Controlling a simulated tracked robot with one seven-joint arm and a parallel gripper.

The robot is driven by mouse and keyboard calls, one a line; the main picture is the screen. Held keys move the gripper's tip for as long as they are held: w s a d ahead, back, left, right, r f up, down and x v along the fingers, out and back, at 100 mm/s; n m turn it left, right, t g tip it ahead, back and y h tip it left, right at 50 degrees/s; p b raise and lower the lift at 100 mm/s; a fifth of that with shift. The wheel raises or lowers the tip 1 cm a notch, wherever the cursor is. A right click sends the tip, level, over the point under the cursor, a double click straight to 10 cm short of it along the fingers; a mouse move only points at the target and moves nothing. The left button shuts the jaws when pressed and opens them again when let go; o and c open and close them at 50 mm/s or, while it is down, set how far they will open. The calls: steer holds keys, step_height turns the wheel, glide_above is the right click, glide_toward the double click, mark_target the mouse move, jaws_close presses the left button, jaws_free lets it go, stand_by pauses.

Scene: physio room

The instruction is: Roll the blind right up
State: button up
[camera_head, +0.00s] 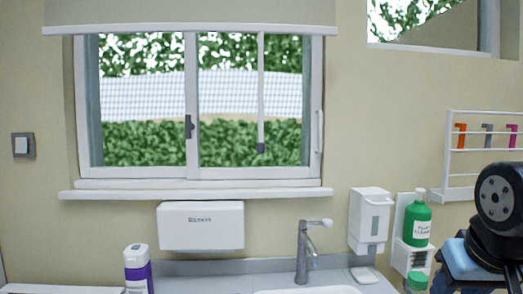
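The blind (190,11) is a pale beige sheet at the top of the window, with a white bottom bar (190,30) lying level just above the glass. The upper part of the blind is cut off by the picture's top edge. A thin pale cord or wand (261,90) hangs down in front of the right pane and ends in a small dark grey piece (261,148). Part of my arm shows at the lower right, well apart from the blind and the cord. My gripper is not in view.
Below the window (190,125) are its sill (195,193), a white wall dispenser (200,226), a tap (304,250) over a basin and a purple-and-white bottle (138,270). A soap dispenser (371,218), green bottle (417,222) and white rack (480,187) stand at right.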

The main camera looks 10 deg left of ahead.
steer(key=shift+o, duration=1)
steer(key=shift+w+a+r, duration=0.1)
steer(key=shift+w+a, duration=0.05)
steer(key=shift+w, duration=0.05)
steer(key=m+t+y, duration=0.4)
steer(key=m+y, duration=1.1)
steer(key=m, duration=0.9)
glide_toward(261, 149)
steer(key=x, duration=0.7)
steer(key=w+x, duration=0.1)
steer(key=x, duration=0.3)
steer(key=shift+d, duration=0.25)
